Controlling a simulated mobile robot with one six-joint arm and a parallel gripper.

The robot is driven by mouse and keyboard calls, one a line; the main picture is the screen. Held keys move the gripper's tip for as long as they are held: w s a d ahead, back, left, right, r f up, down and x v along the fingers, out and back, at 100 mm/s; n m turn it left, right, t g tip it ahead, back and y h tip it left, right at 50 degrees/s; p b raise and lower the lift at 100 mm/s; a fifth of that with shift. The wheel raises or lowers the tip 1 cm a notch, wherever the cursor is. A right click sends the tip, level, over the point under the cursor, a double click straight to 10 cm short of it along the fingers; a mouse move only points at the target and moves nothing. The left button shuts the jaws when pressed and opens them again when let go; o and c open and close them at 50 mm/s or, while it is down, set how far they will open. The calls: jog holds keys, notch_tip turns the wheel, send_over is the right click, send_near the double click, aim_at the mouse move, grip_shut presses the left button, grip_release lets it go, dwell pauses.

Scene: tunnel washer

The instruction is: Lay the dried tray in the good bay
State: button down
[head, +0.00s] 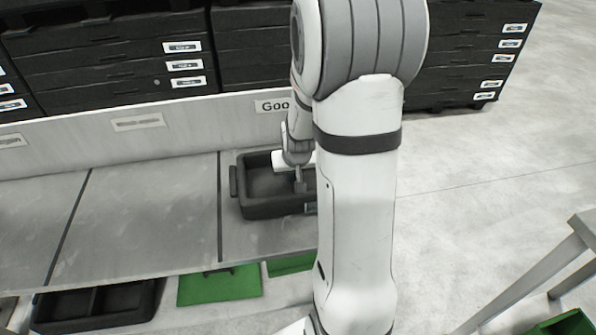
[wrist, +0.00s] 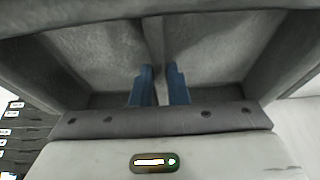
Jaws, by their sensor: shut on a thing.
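The dark grey tray (head: 262,212) is at the right end of the grey bench, in the bay under a sign that reads "Goo", its rest hidden by my arm. The tray looks level; I cannot tell whether it rests on the bench or hangs just above it. My gripper (head: 300,187) reaches down into it. In the wrist view, the blue fingers of my gripper (wrist: 160,88) are shut on the tray's middle divider (wrist: 155,45), with a compartment on each side. My arm hides the tray's right part in the head view.
The grey bench (head: 150,215) is bare to the left, split by dark seams into bays. Stacked black crates (head: 105,60) stand behind its back panel. A grey table (head: 560,260) stands at the right.

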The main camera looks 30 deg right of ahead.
jog(key=c, duration=1.9)
grip_release()
jog(key=shift+f, duration=0.15)
jog(key=o, duration=0.5)
jog(key=shift+s+r, duration=0.1)
jog(key=shift+r, duration=0.5)
jog(key=v, duration=1.1)
jog(key=s+a+r+n+g+y, duration=0.1)
jog(key=s+a+r+n, duration=0.2)
jog(key=s+a, duration=0.8)
jog(key=shift+s+a+r+g+p, duration=0.35)
jog(key=shift+s+r+g+p, duration=0.15)
jog(key=shift+s, duration=1.45)
